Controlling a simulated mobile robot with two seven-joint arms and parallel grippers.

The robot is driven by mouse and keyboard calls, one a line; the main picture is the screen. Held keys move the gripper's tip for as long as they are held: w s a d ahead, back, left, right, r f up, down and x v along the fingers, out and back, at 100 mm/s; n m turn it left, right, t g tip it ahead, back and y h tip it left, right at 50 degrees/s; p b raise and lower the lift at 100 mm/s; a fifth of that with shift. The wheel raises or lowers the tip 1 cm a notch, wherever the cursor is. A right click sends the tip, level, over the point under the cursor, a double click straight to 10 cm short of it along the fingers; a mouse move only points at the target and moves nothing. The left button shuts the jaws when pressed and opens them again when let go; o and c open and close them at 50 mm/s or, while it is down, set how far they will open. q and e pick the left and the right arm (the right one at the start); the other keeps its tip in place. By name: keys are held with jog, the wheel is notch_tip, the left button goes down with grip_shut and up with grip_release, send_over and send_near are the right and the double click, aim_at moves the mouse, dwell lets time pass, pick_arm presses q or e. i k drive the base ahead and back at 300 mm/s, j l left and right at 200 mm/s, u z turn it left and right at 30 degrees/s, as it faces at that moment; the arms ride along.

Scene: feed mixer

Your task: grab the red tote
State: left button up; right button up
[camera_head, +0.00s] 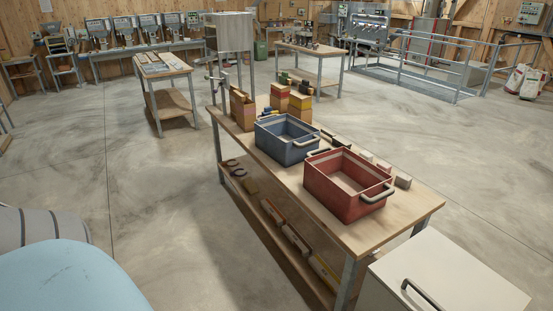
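The red tote (339,194) is an open box with a pale handle on its right end. It stands upright on the near half of a wooden workbench (394,228). Its inside looks empty, though part of its floor is hidden by the near wall. Neither of my grippers shows in the head view, and nothing is touching the tote.
A blue tote (284,145) stands just left of the red one. Several small boxes (301,102) stand at the bench's far end. A pale cabinet (444,278) with a dark handle stands by the near end. Open concrete floor (170,220) lies left of the bench.

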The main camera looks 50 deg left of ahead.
aim_at(349, 185)
jog(key=u, duration=1.2)
